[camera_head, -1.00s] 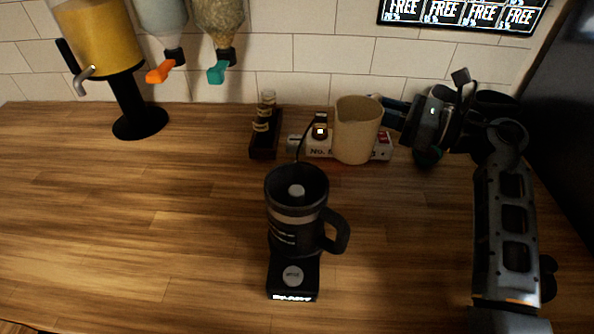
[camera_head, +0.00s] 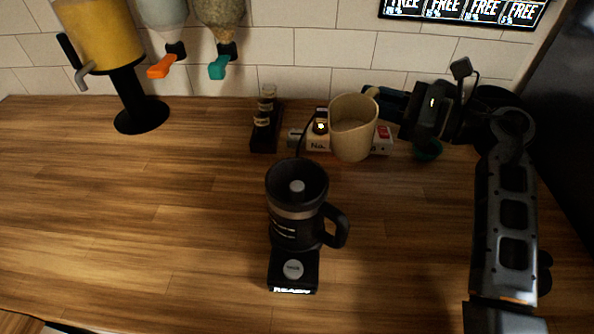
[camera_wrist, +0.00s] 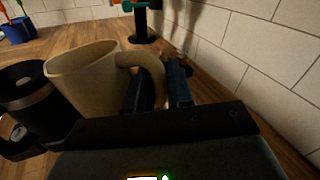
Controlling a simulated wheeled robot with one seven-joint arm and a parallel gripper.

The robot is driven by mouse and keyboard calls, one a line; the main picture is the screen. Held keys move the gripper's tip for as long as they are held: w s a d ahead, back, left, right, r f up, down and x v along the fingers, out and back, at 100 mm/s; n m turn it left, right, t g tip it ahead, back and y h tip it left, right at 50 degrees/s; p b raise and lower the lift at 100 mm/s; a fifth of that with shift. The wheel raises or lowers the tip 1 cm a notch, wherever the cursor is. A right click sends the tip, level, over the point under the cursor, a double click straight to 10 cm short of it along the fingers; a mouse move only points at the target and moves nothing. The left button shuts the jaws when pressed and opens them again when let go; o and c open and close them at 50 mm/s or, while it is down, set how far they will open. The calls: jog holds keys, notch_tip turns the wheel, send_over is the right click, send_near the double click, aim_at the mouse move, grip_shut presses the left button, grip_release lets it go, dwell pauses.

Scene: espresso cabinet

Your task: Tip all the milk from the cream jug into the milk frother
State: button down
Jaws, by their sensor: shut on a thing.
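The cream jug (camera_head: 352,134) is beige and is held up off the counter, slightly tilted, to the right of and behind the frother in the head view. In the wrist view the jug (camera_wrist: 88,85) shows with its handle between my fingers. My gripper (camera_head: 384,101) is shut on the jug's handle; the fingers also show in the wrist view (camera_wrist: 160,88). The milk frother (camera_head: 296,222) is black, with an open top, a handle on its right and a lit base. It stands upright on the counter, apart from the jug. Milk inside the jug cannot be made out.
A white power strip (camera_head: 318,146) with a plug lies behind the jug. A dark rack with small bottles (camera_head: 266,122) stands to its left. A juice dispenser (camera_head: 104,40) stands at the back left. The counter left of the frother is clear.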

aim_at(363, 122)
jog(key=shift+s+a+r+n+h+p, duration=0.1)
jog(key=shift+s+a+r+n+p, duration=0.25)
jog(key=shift+s+r+n, duration=0.25)
jog(key=shift+s+a+r+n+h+p, duration=0.1)
jog(key=shift+s+a+r+n+p, duration=0.3)
jog(key=shift+r, duration=0.4)
jog(key=shift+s+a+r+n+h+p, duration=0.1)
jog(key=shift+s+a+r+n+p, duration=0.15)
jog(key=shift+r+n, duration=0.4)
jog(key=s+a+r+n+h, duration=0.1)
jog(key=s+a+r+n, duration=0.1)
jog(key=s+r+n, duration=0.1)
jog(key=shift+s+a+r+n+p, duration=0.25)
jog(key=shift+r+n+p, duration=0.25)
jog(key=shift+r, duration=0.5)
jog(key=shift+r, duration=0.1)
jog(key=shift+s+a+r+n+t, duration=0.15)
jog(key=shift+n+t, duration=0.1)
jog(key=shift+t, duration=0.05)
